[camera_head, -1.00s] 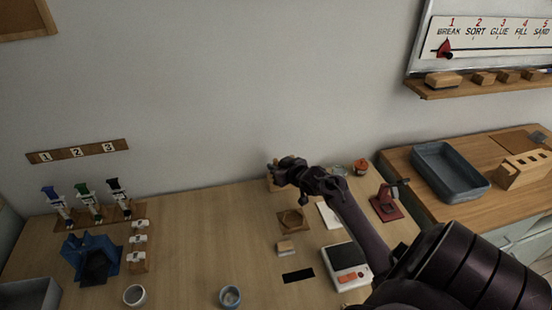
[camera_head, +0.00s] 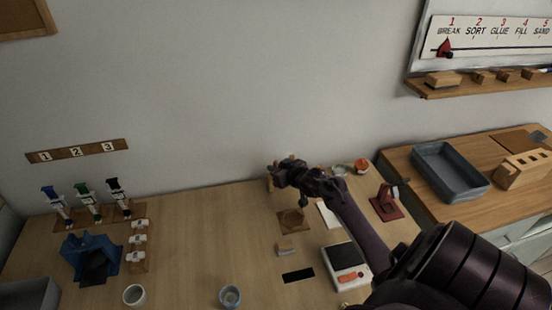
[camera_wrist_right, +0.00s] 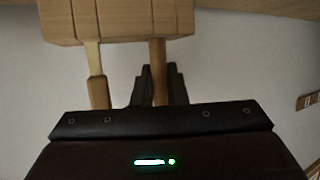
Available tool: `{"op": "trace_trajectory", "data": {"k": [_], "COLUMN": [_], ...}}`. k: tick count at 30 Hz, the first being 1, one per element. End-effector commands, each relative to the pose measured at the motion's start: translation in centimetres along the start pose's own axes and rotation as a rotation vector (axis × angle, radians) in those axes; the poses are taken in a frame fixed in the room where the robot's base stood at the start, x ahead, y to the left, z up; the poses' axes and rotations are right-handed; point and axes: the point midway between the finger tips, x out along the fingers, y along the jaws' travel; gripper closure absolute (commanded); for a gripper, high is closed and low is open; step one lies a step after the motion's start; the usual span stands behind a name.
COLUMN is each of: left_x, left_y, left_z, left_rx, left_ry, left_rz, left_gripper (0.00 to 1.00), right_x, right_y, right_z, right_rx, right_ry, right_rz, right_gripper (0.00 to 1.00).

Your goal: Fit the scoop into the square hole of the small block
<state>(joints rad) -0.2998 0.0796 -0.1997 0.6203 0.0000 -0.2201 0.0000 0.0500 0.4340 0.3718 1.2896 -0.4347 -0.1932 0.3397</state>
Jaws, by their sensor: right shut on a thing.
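My right gripper (camera_head: 278,172) is at the back of the table, close to the wall, over a small wooden block. In the right wrist view its dark fingers (camera_wrist_right: 160,86) are shut on a wooden handle (camera_wrist_right: 159,70), which I take for the scoop's. The handle runs to the wooden block (camera_wrist_right: 115,22) at the top of that view. Whether its end sits in the square hole or only at the block's edge I cannot tell. The scoop's far end is hidden. My left gripper is not in view.
A second tool (camera_wrist_right: 97,88) with a wooden end and pale shank stands in the block beside the held handle. The table's middle is clear.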

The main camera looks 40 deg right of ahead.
Motion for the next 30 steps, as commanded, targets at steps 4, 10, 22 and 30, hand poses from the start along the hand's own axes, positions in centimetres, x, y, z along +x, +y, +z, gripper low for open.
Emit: {"op": "trace_trajectory", "data": {"k": [4, 10, 22, 30], "left_x": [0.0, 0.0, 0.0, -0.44], "left_y": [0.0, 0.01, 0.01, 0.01], "left_z": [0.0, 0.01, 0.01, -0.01], "left_rx": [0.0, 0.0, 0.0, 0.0], "left_ry": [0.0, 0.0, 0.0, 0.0], "left_rz": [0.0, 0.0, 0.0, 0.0], "left_gripper": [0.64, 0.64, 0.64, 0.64], "right_x": [0.0, 0.0, 0.0, -0.3], "right_y": [0.0, -0.01, -0.02, -0.02], "right_z": [-0.05, -0.05, -0.02, -0.15], "right_rx": [0.0, 0.0, 0.0, 0.0], "right_ry": [0.001, 0.001, 0.0, 0.0], "right_rz": [0.0, 0.0, 0.0, 0.0], "right_gripper": [1.0, 0.78, 0.62, 0.62]}}
